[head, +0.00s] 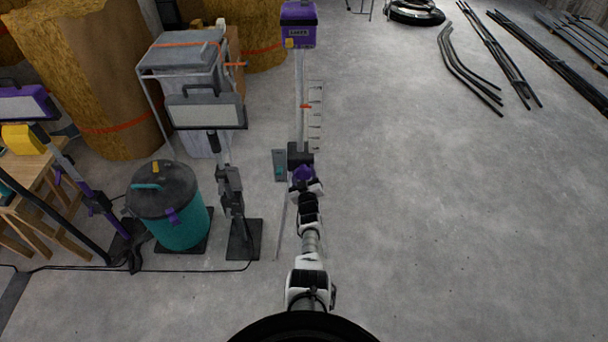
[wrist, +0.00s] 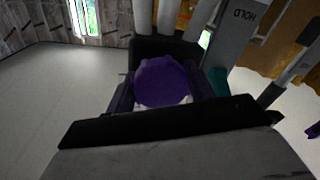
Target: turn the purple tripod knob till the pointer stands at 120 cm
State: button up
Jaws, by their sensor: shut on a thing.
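The purple tripod knob (head: 303,173) sits low on the front of the laser tripod. In the wrist view the knob (wrist: 162,81) is round and fills the space between the jaws. My gripper (head: 304,182) is shut on the knob, with one dark finger on each side of it. The purple laser (head: 298,25) stands at the top of the tripod mast (head: 300,85). An orange-red pointer (head: 306,106) stands about mid-height beside the white scale (head: 316,118). The scale's numbers are too small to read in the head view.
A work light (head: 206,112) on a stand and a teal vacuum (head: 180,215) are to the left. A small grey-teal panel (head: 280,165) is just left of the knob. Cables lie on the floor at left. The floor to the right is clear up to black pipes (head: 470,70).

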jog(key=shift+s+a+f, duration=0.15)
jog(key=shift+a+f, duration=0.05)
jog(key=shift+f, duration=0.05)
jog(key=o, duration=0.7)
jog(key=shift+c, duration=0.2)
jog(key=shift+r, duration=0.1)
jog(key=shift+r, duration=0.1)
